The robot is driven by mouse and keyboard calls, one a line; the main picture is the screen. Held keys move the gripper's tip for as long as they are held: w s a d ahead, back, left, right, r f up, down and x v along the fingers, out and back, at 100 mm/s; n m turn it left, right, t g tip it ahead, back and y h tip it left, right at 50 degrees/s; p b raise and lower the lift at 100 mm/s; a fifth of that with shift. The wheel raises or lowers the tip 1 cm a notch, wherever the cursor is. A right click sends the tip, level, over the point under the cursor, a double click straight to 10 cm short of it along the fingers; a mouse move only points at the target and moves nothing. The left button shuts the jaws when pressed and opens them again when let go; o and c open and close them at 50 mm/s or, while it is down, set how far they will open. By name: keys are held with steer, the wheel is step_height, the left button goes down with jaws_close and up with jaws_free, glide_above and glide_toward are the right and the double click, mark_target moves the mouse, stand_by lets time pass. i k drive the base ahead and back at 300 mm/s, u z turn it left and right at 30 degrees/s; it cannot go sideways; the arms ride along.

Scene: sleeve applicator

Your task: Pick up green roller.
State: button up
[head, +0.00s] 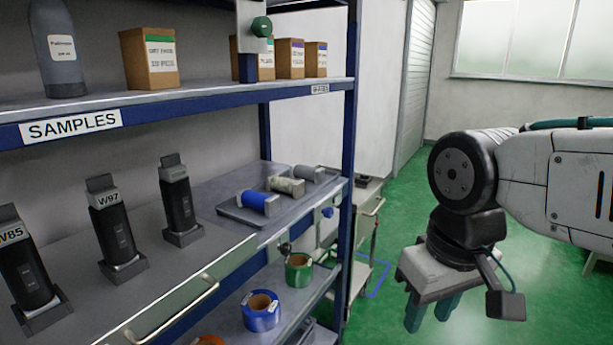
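A tray on the middle shelf holds a row of three rollers. The middle roller (285,186) has a pale, mottled grey-green surface and best fits the name green roller. In front of it is a roller with a blue end (258,201), and behind it a grey roller (308,174). A bright green tape roll (298,270) stands on the lower shelf. My gripper (431,311) hangs at the right, pointing down over the green floor. Its two teal fingers are apart with nothing between them. It is well clear of the shelf.
The blue shelf post (347,150) stands between the tray's right end and my arm. Several black holders (178,205) stand left of the tray. A blue tape roll (261,311) is below. A trolley (366,220) stands behind the rack. The floor around my gripper is open.

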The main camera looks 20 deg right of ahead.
mark_target(296, 189)
steer(key=z, duration=0.6)
steer(key=i, duration=0.85)
steer(key=z, duration=0.35)
